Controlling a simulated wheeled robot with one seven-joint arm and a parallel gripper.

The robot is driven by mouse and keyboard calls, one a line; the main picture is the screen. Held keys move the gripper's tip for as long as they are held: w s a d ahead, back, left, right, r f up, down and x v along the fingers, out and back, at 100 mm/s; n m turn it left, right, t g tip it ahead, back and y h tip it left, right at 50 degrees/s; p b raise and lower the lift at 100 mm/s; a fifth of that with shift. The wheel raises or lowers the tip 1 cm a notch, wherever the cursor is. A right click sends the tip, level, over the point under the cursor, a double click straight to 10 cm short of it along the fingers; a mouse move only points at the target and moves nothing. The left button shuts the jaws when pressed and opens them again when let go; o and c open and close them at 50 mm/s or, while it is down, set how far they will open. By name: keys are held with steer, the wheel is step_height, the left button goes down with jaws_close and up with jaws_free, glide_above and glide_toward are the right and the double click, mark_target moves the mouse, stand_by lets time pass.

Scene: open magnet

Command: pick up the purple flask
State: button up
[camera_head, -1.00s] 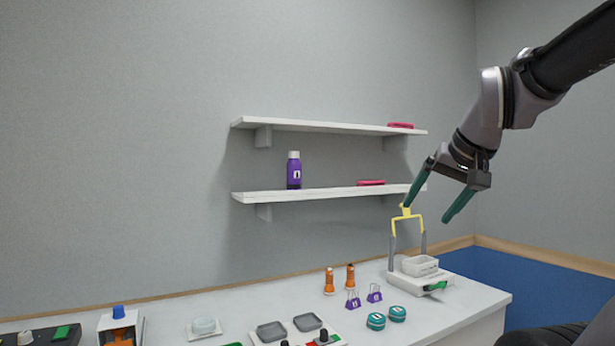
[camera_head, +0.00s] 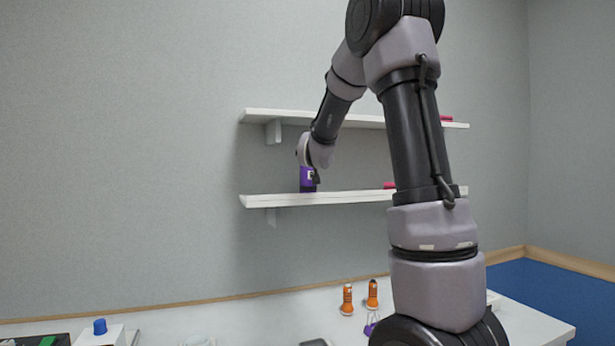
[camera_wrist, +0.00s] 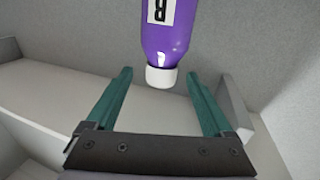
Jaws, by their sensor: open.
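A purple bottle (camera_head: 307,185) with a label stands upright on the lower shelf (camera_head: 350,198); my wrist hides its top in the head view. In the wrist view the purple bottle (camera_wrist: 166,35) looks upside down, its white cap towards me. My gripper (camera_wrist: 158,75) is open, its two green fingers apart. The cap lies between the fingertips in the picture, with a gap on each side; I cannot tell how deep it sits. A small purple flask (camera_head: 371,324) also shows on the table, partly hidden by my arm.
The upper shelf (camera_head: 270,115) runs close above my wrist. Pink items lie on the upper shelf (camera_head: 447,118) and on the lower shelf (camera_head: 390,185). Orange bottles (camera_head: 347,300) stand on the white table (camera_head: 270,308). The left wall is clear.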

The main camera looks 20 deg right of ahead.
steer(key=x, duration=0.7)
steer(key=shift+w, duration=0.2)
steer(key=shift+r, duration=0.1)
jaws_close()
